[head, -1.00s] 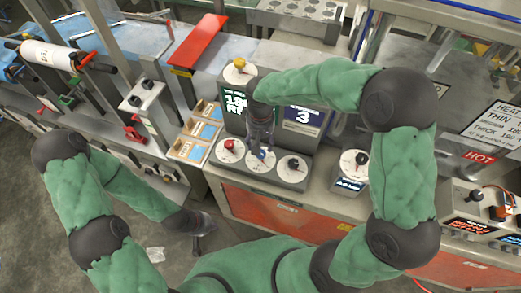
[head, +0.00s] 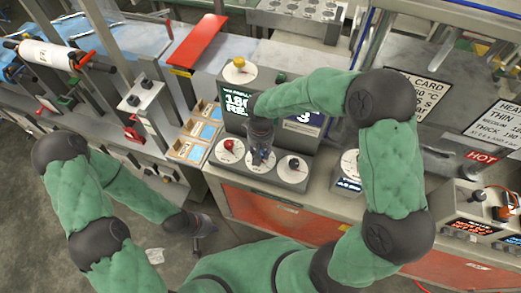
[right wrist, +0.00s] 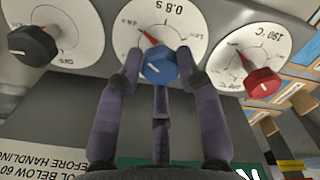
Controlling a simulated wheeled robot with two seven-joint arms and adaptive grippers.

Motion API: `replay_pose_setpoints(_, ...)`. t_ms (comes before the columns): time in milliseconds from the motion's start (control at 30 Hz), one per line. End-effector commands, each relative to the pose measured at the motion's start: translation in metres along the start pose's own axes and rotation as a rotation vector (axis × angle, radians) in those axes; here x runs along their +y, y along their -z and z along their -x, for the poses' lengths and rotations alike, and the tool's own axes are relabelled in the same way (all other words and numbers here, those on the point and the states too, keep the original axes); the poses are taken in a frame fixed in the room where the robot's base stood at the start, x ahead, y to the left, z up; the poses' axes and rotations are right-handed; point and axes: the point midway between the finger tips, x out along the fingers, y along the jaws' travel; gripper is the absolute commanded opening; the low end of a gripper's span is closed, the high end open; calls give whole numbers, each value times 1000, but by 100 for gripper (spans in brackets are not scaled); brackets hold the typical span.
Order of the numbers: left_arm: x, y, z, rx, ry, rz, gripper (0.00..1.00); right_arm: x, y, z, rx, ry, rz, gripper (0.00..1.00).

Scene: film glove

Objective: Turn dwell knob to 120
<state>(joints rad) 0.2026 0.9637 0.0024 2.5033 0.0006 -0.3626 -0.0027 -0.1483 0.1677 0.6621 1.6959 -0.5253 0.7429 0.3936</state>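A blue knob (right wrist: 158,68) sits on a round white dial marked 0.8 s, the middle dial of three in the lower row; no dial name is readable. In the head view the blue knob is mostly hidden by my right gripper (head: 261,152). In the right wrist view my right gripper's purple fingers (right wrist: 159,72) reach around the blue knob, two at its sides and one at its near edge. Contact is not clear. My left gripper (head: 206,234) hangs low in front of the machine, empty, its fingers apart.
A red knob (right wrist: 263,82) on a 190 °C dial and a black knob (right wrist: 32,46) flank the blue knob closely. A yellow knob (head: 239,63) is above, by a lit display (head: 234,104). A HOT sign (head: 480,157) is at the right.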

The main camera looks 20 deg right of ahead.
Motion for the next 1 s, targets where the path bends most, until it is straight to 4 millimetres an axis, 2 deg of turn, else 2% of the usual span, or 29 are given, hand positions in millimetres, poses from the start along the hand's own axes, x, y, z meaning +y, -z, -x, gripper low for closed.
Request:
replay_pose_setpoints(533, 0, 0, 1, 0, 0, 0, 0, 0, 2, 0, 4, 0, 61, 4)
replay_pose_setpoints(567, 0, 0, 1, 0, 0, 0, 0, 0, 2, 0, 5, 0, 61, 39)
replay_pose_setpoints(633, 0, 0, 1, 0, 0, 0, 0, 0, 2, 0, 4, 0, 61, 59)
replay_pose_setpoints(1000, 0, 0, 1, 0, 0, 0, 0, 0, 1, 2, 3, 0, 60, 60)
